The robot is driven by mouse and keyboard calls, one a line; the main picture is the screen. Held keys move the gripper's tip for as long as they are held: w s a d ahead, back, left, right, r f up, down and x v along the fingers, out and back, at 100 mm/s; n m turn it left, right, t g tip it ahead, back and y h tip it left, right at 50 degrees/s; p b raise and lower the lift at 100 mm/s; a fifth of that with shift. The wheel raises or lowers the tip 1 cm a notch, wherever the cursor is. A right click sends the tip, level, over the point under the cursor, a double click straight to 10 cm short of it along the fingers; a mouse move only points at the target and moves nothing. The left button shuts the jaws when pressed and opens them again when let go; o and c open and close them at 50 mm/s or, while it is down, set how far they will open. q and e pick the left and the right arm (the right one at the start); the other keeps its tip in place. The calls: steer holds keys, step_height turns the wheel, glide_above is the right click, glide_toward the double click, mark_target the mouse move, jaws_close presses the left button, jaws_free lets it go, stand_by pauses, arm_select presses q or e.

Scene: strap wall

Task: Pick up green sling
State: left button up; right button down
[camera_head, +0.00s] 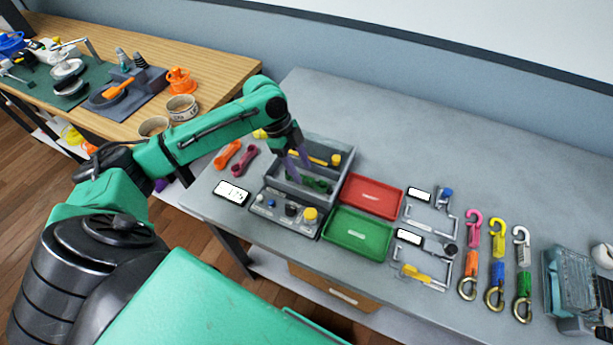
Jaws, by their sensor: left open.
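A dark green piece, which looks like the green sling (318,185), lies in the front part of the grey divided tray (349,157). Part of it is hidden behind my left gripper. My left gripper (296,163) points down over the tray, with its purplish fingers open. It appears just above or beside the left end of the green piece; I cannot tell whether they touch. A yellow piece (315,158) lies in the tray's back part. My right gripper is not in view.
Orange (227,155) and magenta (243,161) slings lie left of the tray. A panel with knobs (285,211) stands in front. Red (371,196) and green (358,233) trays sit to the right. Hooked straps (497,265) lie farther right. The table's back is clear.

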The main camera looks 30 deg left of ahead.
mark_target(306, 181)
arm_select(q)
steer(key=shift+x, duration=1.3)
steer(key=shift+s, duration=0.1)
jaws_close()
